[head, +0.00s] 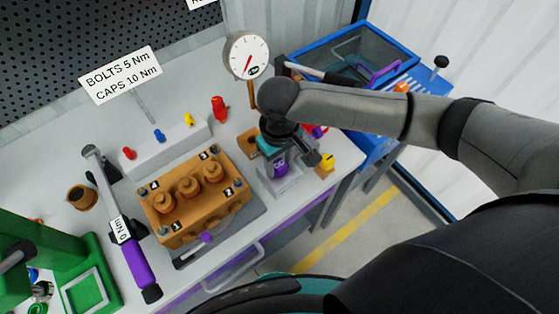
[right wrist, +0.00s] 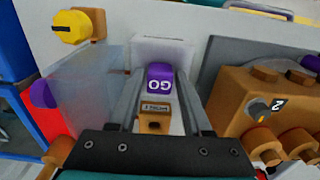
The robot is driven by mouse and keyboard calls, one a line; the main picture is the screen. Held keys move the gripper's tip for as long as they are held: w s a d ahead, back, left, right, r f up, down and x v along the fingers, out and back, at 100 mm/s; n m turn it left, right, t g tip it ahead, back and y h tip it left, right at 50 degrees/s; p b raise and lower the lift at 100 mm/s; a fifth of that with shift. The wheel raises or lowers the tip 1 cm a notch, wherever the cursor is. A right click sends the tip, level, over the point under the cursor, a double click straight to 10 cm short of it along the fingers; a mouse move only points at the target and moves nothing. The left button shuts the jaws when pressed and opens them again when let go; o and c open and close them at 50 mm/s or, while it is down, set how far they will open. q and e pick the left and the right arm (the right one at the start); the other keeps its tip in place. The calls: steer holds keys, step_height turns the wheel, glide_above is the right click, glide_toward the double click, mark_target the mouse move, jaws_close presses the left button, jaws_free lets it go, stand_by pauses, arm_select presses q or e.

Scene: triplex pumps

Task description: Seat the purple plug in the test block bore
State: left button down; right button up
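The purple plug (head: 280,167), marked GO, is at the right part of the bench; it also shows in the right wrist view (right wrist: 160,79). My right gripper (head: 281,163) points down from above, and its two grey fingers (right wrist: 162,85) lie along both sides of the plug with no clear gap, so it looks shut on it. A pale block (head: 283,189) lies directly under the plug and shows beyond it in the right wrist view (right wrist: 165,50); I take it as the test block. Its bore is hidden, and I cannot tell whether the plug enters it. My left gripper is not in view.
The brown pump block (head: 185,200) stands left of the gripper. A tan post with a yellow knob (head: 327,160) is close on the right. A dial gauge (head: 246,54) and red bottle (head: 219,108) stand behind. A purple-handled torque wrench (head: 135,262) lies at left.

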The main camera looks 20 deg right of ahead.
mark_target(279, 165)
step_height(279, 165, up, 12)
steer(key=p, duration=0.2)
steer(key=shift+r, duration=0.2)
stand_by(0.6)
